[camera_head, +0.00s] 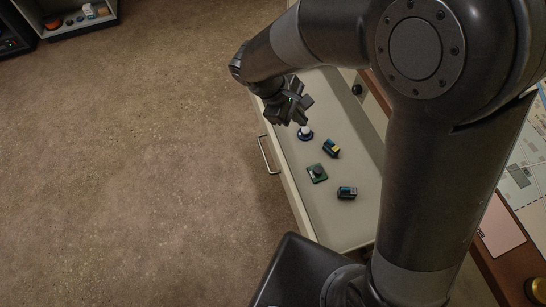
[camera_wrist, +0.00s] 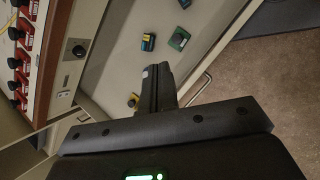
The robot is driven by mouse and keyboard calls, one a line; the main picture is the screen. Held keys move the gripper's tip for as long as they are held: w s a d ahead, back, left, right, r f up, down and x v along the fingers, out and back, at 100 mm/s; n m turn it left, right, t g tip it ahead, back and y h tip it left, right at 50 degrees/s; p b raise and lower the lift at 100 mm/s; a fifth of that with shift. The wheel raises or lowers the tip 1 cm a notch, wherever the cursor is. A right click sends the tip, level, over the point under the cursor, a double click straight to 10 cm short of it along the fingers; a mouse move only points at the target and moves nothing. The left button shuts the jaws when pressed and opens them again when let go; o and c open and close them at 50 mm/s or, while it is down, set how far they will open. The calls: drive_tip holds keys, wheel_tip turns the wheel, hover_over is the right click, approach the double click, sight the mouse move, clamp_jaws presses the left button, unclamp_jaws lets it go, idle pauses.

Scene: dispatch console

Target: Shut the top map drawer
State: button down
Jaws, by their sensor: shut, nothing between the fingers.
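The map drawer (camera_head: 345,225) stands pulled out from the console, with its pale front and metal handle (camera_head: 264,156) facing left in the head view. The handle also shows in the wrist view (camera_wrist: 200,91). My gripper (camera_head: 303,116) is above the far part of the open drawer, inside its front edge. Its fingers are shut with nothing between them; in the wrist view they (camera_wrist: 157,72) point over the drawer floor. The gripper looks apart from the handle. My arm hides part of the drawer's join with the console.
A panel with red switches (camera_wrist: 22,75) borders the drawer. Open carpet (camera_head: 130,180) lies left; an open shelf (camera_head: 75,22) stands far left.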

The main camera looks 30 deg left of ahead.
drive_tip(key=s+a+f+n+t, duration=0.2)
drive_tip(key=s+a+f+n, duration=0.2)
drive_tip(key=s+a+f, duration=0.3)
drive_tip(key=s+a+f+n+t, duration=0.1)
drive_tip(key=s+a+f+n, duration=0.4)
drive_tip(key=a+f, duration=0.3)
approach(280, 164)
wheel_tip(280, 164, down, 4)
drive_tip(key=shift+w+d+f+h, duration=0.3)
drive_tip(key=shift+w+d+h, duration=0.1)
drive_tip(key=shift+w+d, duration=0.85)
drive_tip(key=shift+d, duration=0.05)
drive_tip(key=w+d, duration=2.2)
drive_tip(key=shift+w+d, duration=0.4)
